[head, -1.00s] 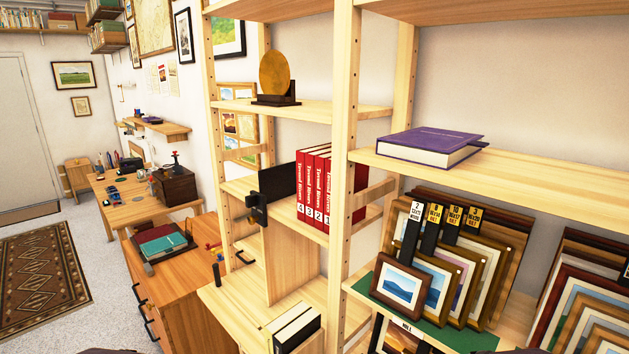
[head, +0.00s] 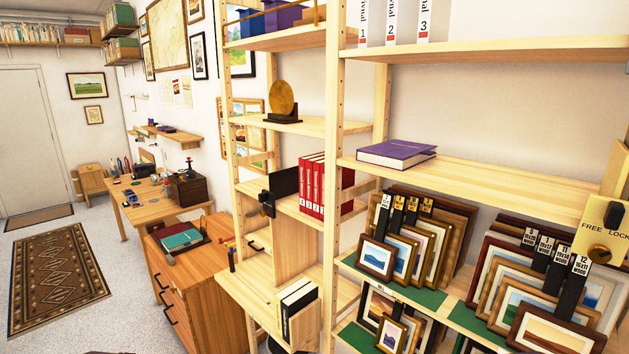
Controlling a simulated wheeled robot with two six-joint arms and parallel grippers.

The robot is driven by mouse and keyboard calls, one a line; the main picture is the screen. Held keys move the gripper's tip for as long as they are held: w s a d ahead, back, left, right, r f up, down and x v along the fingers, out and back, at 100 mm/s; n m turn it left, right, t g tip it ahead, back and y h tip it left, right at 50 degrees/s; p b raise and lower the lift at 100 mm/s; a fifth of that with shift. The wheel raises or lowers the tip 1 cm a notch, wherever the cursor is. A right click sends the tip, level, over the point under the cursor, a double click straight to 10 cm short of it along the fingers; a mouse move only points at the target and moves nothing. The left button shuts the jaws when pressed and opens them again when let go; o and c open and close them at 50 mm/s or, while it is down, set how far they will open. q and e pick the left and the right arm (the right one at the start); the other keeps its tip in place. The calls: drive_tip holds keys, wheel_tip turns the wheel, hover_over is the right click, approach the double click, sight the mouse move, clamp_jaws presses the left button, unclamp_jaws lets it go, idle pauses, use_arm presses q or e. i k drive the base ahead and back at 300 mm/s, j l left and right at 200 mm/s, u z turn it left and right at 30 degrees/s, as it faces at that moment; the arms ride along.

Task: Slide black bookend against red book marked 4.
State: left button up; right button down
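The black bookend (head: 283,182) stands upright on a middle shelf of the pale wooden shelving in the head view. A black block or knob (head: 267,198) shows at its front left. The red book marked 4 (head: 304,184) stands upright to the right of the bookend. It is the leftmost in a row of red books whose spines carry white number labels. The bookend's right edge meets the book's outline in this view; I cannot tell whether they touch or a gap lies between them. Neither of my grippers is in view.
A gold disc (head: 282,98) sits on the shelf above. A purple book (head: 396,152) lies on the shelf to the right. White and black volumes (head: 297,297) stand below. A wooden cabinet (head: 192,275) is at left.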

sight(283, 183)
drive_tip(key=i+j+z, duration=0.45)
drive_tip(key=j, duration=0.25)
drive_tip(key=i+j+z, duration=0.2)
drive_tip(key=j, duration=0.25)
drive_tip(key=i+j+z, duration=0.2)
drive_tip(key=j, duration=0.25)
drive_tip(key=i+j+z, duration=0.2)
drive_tip(key=j, duration=0.25)
drive_tip(key=j+z, duration=0.25)
drive_tip(key=j, duration=0.2)
drive_tip(key=j+z, duration=0.2)
drive_tip(key=j, duration=0.3)
